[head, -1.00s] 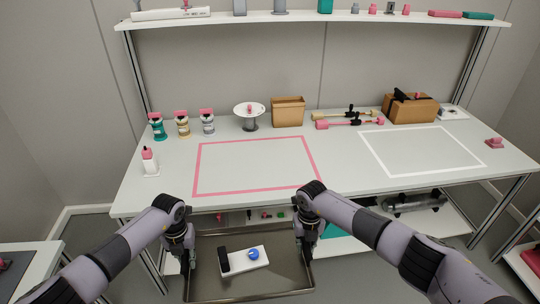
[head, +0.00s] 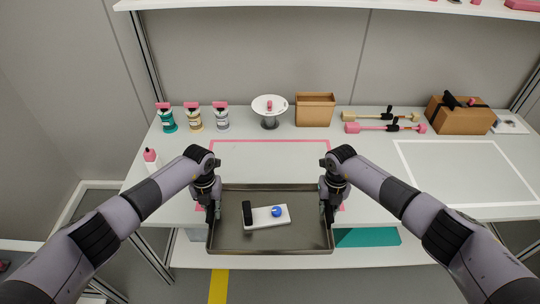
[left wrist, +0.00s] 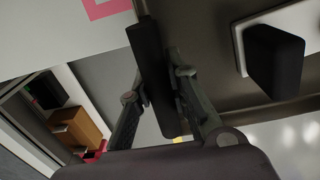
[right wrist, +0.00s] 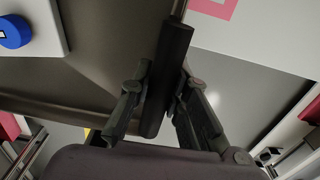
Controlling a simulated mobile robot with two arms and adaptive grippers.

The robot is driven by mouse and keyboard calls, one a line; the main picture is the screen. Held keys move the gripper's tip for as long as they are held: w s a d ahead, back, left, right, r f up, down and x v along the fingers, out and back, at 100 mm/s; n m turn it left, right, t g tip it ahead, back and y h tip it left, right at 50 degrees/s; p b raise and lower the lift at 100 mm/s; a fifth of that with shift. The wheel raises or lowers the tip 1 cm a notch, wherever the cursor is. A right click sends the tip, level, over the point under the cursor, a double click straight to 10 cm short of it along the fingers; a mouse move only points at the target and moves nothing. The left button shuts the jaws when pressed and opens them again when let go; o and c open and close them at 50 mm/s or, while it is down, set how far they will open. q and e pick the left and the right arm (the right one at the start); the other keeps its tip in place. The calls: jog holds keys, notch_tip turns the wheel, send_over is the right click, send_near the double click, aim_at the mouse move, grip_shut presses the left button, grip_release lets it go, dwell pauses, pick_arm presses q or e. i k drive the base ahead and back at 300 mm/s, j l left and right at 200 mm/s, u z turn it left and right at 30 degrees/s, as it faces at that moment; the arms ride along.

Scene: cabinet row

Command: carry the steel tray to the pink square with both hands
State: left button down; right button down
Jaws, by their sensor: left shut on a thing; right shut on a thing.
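The steel tray (head: 300,240) is held level between my two grippers, over the front edge of the bench. It carries a white block with a black part (head: 247,212) and a blue round part (head: 277,211). My left gripper (head: 212,212) is shut on the tray's left black handle (left wrist: 155,75). My right gripper (head: 327,210) is shut on the right black handle (right wrist: 168,80). The pink square (head: 270,141) is an outline on the bench top; its far side shows beyond the tray. Its near part is mostly hidden by the tray and arms.
Behind the square stand several pink-capped bottles (head: 194,117), a white dish on a stand (head: 269,110) and a tan bin (head: 315,109). A pink-capped white bottle (head: 151,159) is near my left arm. A white square outline (head: 465,170) lies right. The pink square's visible interior is clear.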

aim_at(270, 171)
jog(key=i, duration=0.85)
